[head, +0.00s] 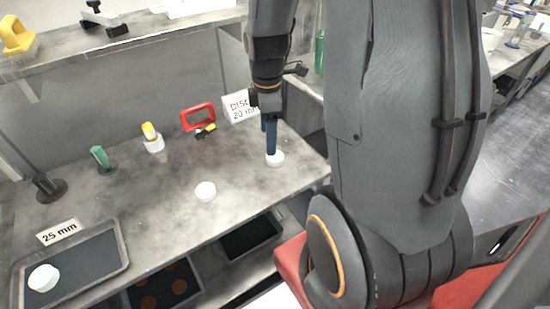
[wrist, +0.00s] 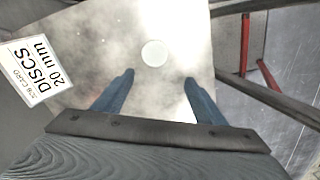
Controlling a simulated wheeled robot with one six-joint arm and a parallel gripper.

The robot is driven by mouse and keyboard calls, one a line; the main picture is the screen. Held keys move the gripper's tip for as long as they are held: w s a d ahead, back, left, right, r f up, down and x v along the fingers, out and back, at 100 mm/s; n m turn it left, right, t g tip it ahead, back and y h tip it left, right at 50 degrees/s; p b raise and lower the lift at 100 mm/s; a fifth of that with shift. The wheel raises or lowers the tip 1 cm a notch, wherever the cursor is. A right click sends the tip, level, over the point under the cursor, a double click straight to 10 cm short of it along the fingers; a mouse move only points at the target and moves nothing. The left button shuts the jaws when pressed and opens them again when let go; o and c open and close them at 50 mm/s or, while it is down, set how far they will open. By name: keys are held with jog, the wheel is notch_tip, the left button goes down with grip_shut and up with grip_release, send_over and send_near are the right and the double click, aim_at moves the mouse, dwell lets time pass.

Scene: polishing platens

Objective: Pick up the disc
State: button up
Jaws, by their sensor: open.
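A white round disc (head: 275,159) lies on the grey bench near its right end, and my gripper (head: 271,150) points down just over it. In the wrist view the disc (wrist: 154,53) lies flat beyond and between the open blue fingers of my gripper (wrist: 158,79). Nothing is between the fingers, and I cannot tell the exact height above the bench. A second white disc (head: 205,191) lies nearer the bench's front edge. A third white disc (head: 43,277) sits in a dark tray (head: 118,243) at the lower left.
A "DISCS 20 mm" card (head: 240,106) stands behind the gripper; it also shows in the wrist view (wrist: 36,70). A red-handled tool (head: 197,116), a yellow-capped bottle (head: 152,138) and a green-handled item (head: 101,157) stand at the back. A "25 mm" card (head: 60,232) is by the tray.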

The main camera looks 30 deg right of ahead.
aim_at(275, 159)
jog(key=shift+w+d+f+n, duration=0.2)
jog(key=shift+d+f+n, duration=0.05)
jog(key=shift+d+n, duration=0.25)
jog(key=shift+w+d+f+n, duration=0.15)
jog(key=shift+d+f+n, duration=0.05)
jog(key=shift+d+n, duration=0.25)
jog(key=shift+d+f+n, duration=0.2)
jog(key=shift+f+n, duration=0.1)
jog(key=shift+n, duration=0.15)
jog(key=shift+f+p, duration=1.2)
jog(key=shift+f, duration=2.55)
jog(key=c, duration=1.2)
